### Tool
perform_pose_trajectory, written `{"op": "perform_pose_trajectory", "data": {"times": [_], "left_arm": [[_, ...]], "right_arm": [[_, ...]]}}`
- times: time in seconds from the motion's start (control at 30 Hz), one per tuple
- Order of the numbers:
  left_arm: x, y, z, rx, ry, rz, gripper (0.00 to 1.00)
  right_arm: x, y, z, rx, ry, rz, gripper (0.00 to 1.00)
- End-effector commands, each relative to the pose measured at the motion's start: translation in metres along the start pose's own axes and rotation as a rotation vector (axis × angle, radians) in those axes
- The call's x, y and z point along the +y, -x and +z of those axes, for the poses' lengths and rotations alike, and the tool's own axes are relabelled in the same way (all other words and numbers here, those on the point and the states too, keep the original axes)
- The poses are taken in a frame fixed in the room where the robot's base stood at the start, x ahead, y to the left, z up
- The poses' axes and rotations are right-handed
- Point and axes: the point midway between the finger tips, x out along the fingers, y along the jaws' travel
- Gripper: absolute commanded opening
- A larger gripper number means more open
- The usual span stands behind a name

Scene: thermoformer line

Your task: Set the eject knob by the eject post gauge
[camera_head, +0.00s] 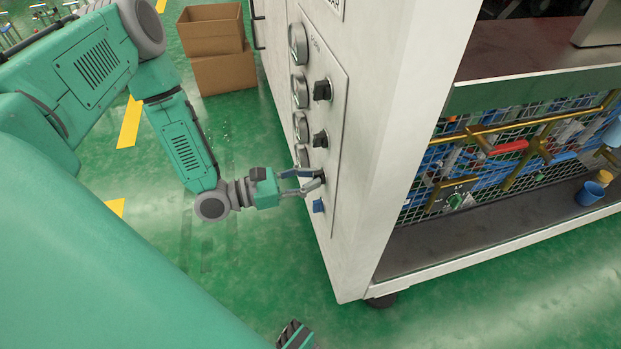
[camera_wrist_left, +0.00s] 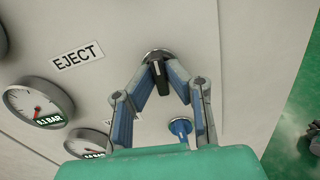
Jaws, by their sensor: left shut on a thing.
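My left gripper (camera_head: 312,182) is at the white machine's side panel, shut on a black knob, with one finger on each side. In the left wrist view the gripper (camera_wrist_left: 158,84) holds this eject knob (camera_wrist_left: 157,68) on its round metal base. An EJECT label (camera_wrist_left: 78,55) is to the left of it. Below the label a round gauge (camera_wrist_left: 38,107) with a red needle has a digital readout that seems to end in .1 BAR. Another gauge (camera_wrist_left: 87,143) is partly hidden by my gripper body.
A blue knob (camera_head: 318,206) sits just below the held one; it also shows in the left wrist view (camera_wrist_left: 181,127). Two more black knobs (camera_head: 322,90) (camera_head: 320,139) are above. Cardboard boxes (camera_head: 222,70) stand behind. The green floor beside the machine is clear.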

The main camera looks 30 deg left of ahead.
Motion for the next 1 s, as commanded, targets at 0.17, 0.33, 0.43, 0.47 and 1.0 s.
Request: {"op": "perform_pose_trajectory", "data": {"times": [0.17,0.33,0.43,0.47,1.0], "left_arm": [[0.0020,0.0016,-0.0045,0.013,0.063,0.005,0.00],[0.0017,0.0019,-0.0048,0.014,0.094,0.005,0.00],[0.0015,0.0020,-0.0050,0.015,0.101,0.005,0.00],[0.0015,0.0020,-0.0051,0.015,0.102,0.005,0.00],[0.0000,0.0018,-0.0029,0.009,0.102,0.002,0.31]], "right_arm": [[0.0000,-0.0017,0.0001,0.000,0.000,0.000,0.40],[0.0000,-0.0021,0.0001,0.000,0.000,0.000,0.40],[0.0000,-0.0021,0.0001,0.000,0.000,0.000,0.40],[0.0000,-0.0021,0.0001,0.000,0.000,0.000,0.40],[-0.0001,-0.0020,0.0001,0.000,0.000,0.000,0.40]]}}
